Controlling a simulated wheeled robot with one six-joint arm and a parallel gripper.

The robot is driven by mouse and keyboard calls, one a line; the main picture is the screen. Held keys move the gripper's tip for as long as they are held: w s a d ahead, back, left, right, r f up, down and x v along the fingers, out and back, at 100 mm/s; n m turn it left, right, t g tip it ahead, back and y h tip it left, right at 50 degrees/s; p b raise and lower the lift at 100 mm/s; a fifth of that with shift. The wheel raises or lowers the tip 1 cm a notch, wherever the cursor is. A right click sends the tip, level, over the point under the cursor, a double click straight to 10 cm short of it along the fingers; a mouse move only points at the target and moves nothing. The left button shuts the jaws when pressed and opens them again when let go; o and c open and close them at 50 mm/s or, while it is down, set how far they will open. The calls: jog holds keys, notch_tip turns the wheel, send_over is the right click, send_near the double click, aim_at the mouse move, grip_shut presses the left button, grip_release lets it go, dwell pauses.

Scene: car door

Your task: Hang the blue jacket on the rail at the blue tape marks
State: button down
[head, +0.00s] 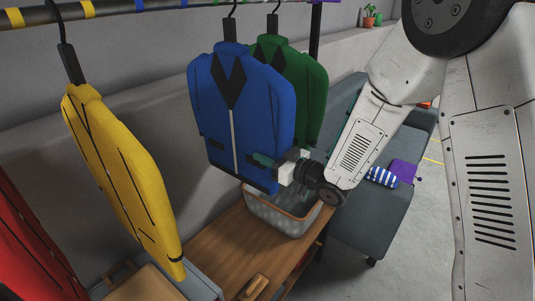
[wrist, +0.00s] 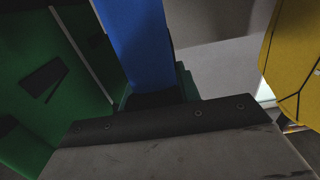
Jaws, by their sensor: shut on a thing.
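The blue jacket (head: 215,110) hangs upright in the middle of the head view, its dark hook rising to the rail (head: 50,12) near the top edge. Whether the hook rests on the rail is hard to tell. Blue tape marks (head: 140,4) show on the rail left of that hook, partly cut off by the frame. My gripper (head: 272,162) is shut on the blue jacket's lower right edge. In the wrist view the blue jacket (wrist: 135,40) runs as a narrow strip into my gripper (wrist: 152,98).
A green jacket (head: 309,85) hangs close behind the blue one. A yellow jacket (head: 120,170) hangs left, with a gap between, and a red garment (head: 30,250) is further left. Below are a wooden bench (head: 222,240) and a basket (head: 290,222). A grey sofa (head: 375,215) stands right.

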jog(key=c, duration=0.9)
grip_release()
jog(key=shift+s+d+f, duration=0.1)
